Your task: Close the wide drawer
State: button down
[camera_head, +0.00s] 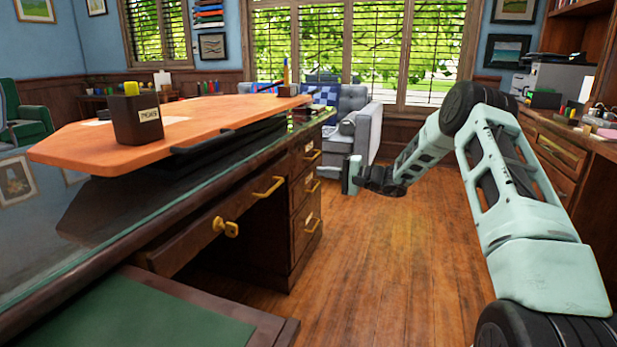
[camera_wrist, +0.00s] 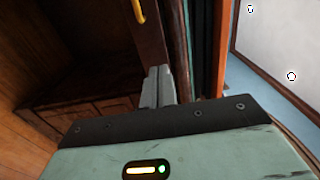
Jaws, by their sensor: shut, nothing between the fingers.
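The wide drawer (camera_head: 190,240) is a long brown wooden front under the desk's glass-covered top, with brass handles (camera_head: 268,186). How far it stands out is hard to tell in the head view. My gripper (camera_head: 352,176) is right of the desk's drawer pedestal, apart from it in the picture; its fingertips are not clear there. In the wrist view my gripper (camera_wrist: 158,88) shows two grey fingers together, shut and empty. They point toward the lower end of a brown wooden front (camera_wrist: 150,42) with a brass handle (camera_wrist: 138,10). Whether they touch it cannot be told.
The desk pedestal (camera_head: 305,215) has several small drawers. An orange board (camera_head: 200,125) with a dark pencil cup (camera_head: 137,118) lies above the desktop. A green panel (camera_head: 150,315) juts out at lower left. A grey armchair (camera_head: 355,120) stands behind. The wooden floor (camera_head: 385,275) is clear.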

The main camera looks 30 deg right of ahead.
aim_at(280, 165)
jog(key=b+x, duration=0.2)
jog(key=x, duration=0.8)
jog(key=shift+w+a+f, duration=0.15)
jog(key=shift+w+a, duration=0.1)
jog(key=shift+w, duration=0.1)
jog(key=shift+w+a+b, duration=0.35)
jog(key=shift+w, duration=0.15)
jog(key=b+x, duration=0.2)
jog(key=x, duration=0.2)
jog(key=shift+w+a, duration=0.15)
jog(key=shift+a, duration=0.05)
jog(key=shift+w+a+r, duration=0.1)
jog(key=shift+w+r, duration=0.05)
jog(key=shift+r, duration=0.25)
